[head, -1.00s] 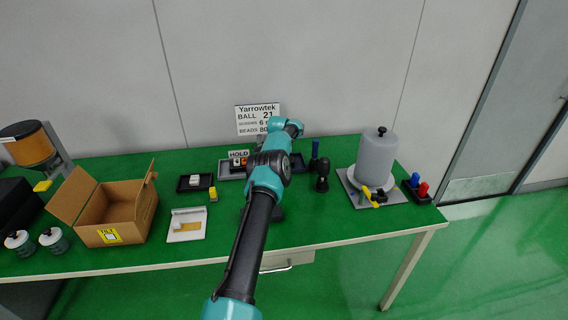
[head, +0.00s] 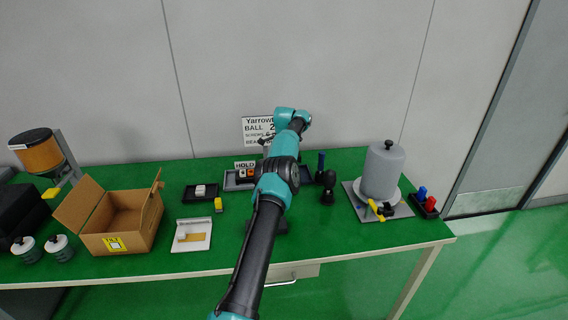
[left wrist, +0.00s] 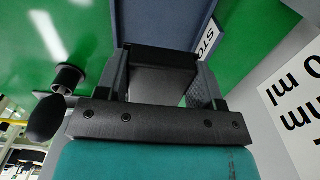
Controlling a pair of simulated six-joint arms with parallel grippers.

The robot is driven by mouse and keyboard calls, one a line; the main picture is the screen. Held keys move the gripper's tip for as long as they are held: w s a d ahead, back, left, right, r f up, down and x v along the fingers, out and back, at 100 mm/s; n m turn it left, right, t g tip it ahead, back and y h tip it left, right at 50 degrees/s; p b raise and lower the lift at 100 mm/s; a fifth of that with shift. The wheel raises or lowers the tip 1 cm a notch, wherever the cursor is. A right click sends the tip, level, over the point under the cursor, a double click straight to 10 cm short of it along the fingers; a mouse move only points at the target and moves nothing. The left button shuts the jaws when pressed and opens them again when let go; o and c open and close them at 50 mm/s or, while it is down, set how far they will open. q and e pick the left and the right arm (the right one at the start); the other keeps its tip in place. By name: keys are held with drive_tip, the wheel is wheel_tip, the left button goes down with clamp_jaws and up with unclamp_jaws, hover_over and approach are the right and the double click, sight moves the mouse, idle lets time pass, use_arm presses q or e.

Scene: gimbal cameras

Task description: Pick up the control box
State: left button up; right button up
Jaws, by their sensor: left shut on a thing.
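A black box-shaped object (left wrist: 165,62), which appears to be the control box, sits between the fingers of my left gripper (left wrist: 163,66). The gripper is shut on it, with a finger against either side. In the left wrist view, a blue-grey tray (left wrist: 160,18) lies just beyond the box, with a partly hidden label reading "STO". I cannot tell whether box and tray touch. In the head view, my left arm rises over the table and bends near the wall sign, hiding most of the gripper and its load. My right gripper is not in view.
An open cardboard box (head: 128,240), a white tray (head: 205,243) and a small black tray (head: 188,197) stand left on the green table. A grey tank (head: 381,175) stands right; a dark knobbed object (head: 328,195) is beside my arm. The wall sign (head: 257,130) is close behind.

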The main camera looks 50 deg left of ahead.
use_arm(q)
drive_tip(key=shift+r, duration=0.3)
drive_tip(key=shift+d, duration=0.1)
idle(0.3)
